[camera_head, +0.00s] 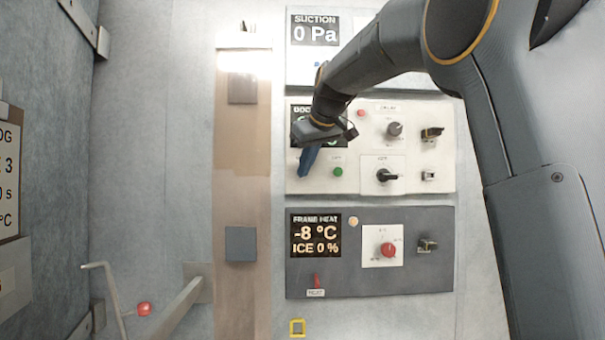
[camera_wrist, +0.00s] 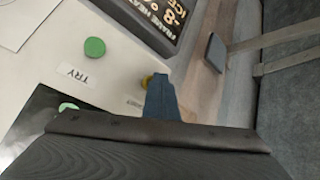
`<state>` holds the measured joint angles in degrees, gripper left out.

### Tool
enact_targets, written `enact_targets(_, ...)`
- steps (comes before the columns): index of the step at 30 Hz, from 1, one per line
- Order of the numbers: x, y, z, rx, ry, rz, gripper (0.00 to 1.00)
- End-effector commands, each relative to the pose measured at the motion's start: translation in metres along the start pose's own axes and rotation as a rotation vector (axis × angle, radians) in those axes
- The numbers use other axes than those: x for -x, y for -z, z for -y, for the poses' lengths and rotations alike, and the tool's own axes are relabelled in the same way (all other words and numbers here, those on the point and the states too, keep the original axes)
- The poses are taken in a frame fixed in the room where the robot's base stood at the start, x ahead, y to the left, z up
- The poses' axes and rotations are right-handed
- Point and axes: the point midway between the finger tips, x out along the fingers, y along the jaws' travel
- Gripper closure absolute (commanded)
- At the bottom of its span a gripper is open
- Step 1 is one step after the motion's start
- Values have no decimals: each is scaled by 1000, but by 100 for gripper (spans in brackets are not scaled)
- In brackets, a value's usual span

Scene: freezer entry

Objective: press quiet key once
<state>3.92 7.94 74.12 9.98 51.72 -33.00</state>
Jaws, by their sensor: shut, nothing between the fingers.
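My gripper (camera_head: 307,163) is shut and empty, with its blue fingertips over the lower left of the white middle panel (camera_head: 440,155). In the wrist view my gripper (camera_wrist: 163,98) points at a small yellow button (camera_wrist: 147,80), which it partly covers. I cannot tell whether the tip touches the button. A small label lies beside the button, too hidden to read, so I cannot confirm that it is the quiet key. A green button (camera_head: 338,171) sits to its right in the head view. In the wrist view the green button (camera_wrist: 94,48) has a label reading TRY.
The panel's display (camera_head: 301,111) is partly hidden by my wrist. Knobs (camera_head: 387,176) and latches stand to the right. The grey FRAME HEAT panel (camera_head: 435,275) is below and the SUCTION panel (camera_head: 300,72) above. A door handle (camera_head: 108,290) projects at lower left.

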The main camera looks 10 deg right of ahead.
Motion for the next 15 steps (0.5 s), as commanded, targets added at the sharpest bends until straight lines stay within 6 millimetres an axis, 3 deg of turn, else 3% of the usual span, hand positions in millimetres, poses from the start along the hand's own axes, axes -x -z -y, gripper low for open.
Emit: enact_targets(15,11,-9,9,0,0,1,100)
